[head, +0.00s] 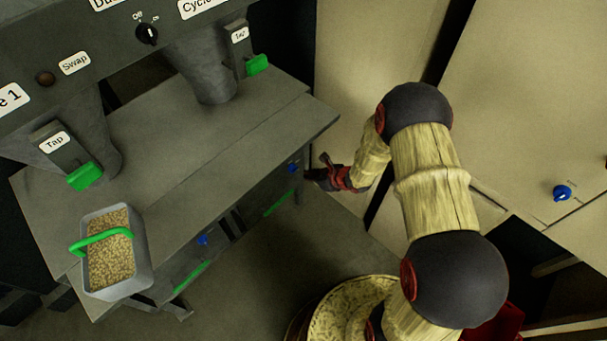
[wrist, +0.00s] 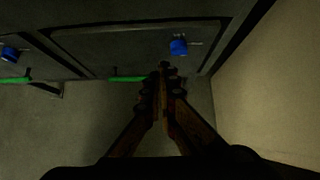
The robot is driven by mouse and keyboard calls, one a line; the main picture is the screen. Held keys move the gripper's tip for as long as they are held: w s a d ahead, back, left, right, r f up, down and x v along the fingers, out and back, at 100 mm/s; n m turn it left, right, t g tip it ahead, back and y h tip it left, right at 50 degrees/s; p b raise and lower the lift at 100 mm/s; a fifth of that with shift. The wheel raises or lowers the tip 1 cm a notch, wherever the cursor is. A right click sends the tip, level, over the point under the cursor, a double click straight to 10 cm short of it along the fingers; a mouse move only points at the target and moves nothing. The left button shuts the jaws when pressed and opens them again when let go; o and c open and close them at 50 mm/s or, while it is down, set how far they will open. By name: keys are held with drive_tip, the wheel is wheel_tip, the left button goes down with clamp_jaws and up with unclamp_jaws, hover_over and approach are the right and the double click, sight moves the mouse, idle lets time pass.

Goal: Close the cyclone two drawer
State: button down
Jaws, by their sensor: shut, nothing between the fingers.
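The cyclone two drawer appears to be the right-hand dark drawer (head: 262,196) under the grey table, with a green handle (head: 279,202) and a blue knob (head: 293,167). In the wrist view its front (wrist: 115,42) lies ahead, with the knob (wrist: 179,47) at upper right and the green handle (wrist: 127,79) below. I cannot tell whether it is fully flush. My gripper (head: 318,176) is shut and empty, near the drawer's right end. In the wrist view its fingertips (wrist: 163,70) are just right of the handle; contact is unclear.
A second drawer with a green handle (head: 190,276) and blue knob (head: 202,240) is at left. A grain-filled bin (head: 143,279) sits on the table (head: 225,135). A pale cabinet wall (head: 350,70) stands close on the right. Floor (head: 250,270) below is clear.

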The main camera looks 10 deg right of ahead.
drive_tip(key=w+d+p, duration=0.3)
drive_tip(key=d+p, duration=0.3)
drive_tip(key=p, duration=0.2)
drive_tip(key=shift+w+a+r+b+x, duration=0.25)
drive_tip(key=shift+w+r+b+x, duration=0.15)
drive_tip(key=shift+x, duration=1.8)
drive_tip(key=shift+w+a+r+b+x, duration=0.25)
drive_tip(key=shift+b+x, duration=0.25)
drive_tip(key=shift+x, duration=1.75)
drive_tip(key=shift+w+a+r+b+x, duration=0.2)
drive_tip(key=shift+r+b+x, duration=0.25)
drive_tip(key=shift+x, duration=1.75)
